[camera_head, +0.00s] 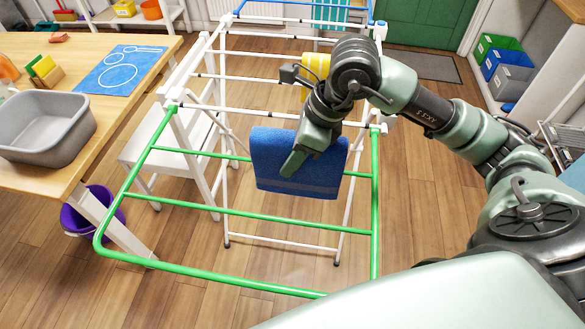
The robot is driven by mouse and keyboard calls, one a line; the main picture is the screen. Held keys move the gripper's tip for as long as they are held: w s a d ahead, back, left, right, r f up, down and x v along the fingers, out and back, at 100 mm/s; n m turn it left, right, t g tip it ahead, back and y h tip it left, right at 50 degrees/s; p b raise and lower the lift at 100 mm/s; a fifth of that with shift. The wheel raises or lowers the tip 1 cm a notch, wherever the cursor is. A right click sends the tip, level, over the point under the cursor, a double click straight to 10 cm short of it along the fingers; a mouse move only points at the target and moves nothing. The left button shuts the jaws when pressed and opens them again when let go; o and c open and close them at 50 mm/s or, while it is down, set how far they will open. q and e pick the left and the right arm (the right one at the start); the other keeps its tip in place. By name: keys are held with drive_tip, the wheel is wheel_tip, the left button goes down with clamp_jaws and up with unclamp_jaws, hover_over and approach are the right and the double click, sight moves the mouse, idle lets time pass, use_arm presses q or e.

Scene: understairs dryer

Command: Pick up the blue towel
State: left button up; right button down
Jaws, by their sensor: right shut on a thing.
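The rack has a white frame and a green front section. My right gripper (297,168) reaches in from the right and is shut on the towel at its upper middle. The gripper and wrist hide part of the towel. My left gripper is not in view.
A wooden table (158,53) with a grey basin (42,158) and a blue mat (121,71) stands at the left. A white chair (175,162) and a purple bucket (91,212) are near it. A yellow item (316,64) hangs farther back. Shelves with bins stand at the right.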

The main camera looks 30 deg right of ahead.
wheel_tip(320, 180, up, 13)
drive_tip(key=shift+f, duration=0.1)
idle(0.7)
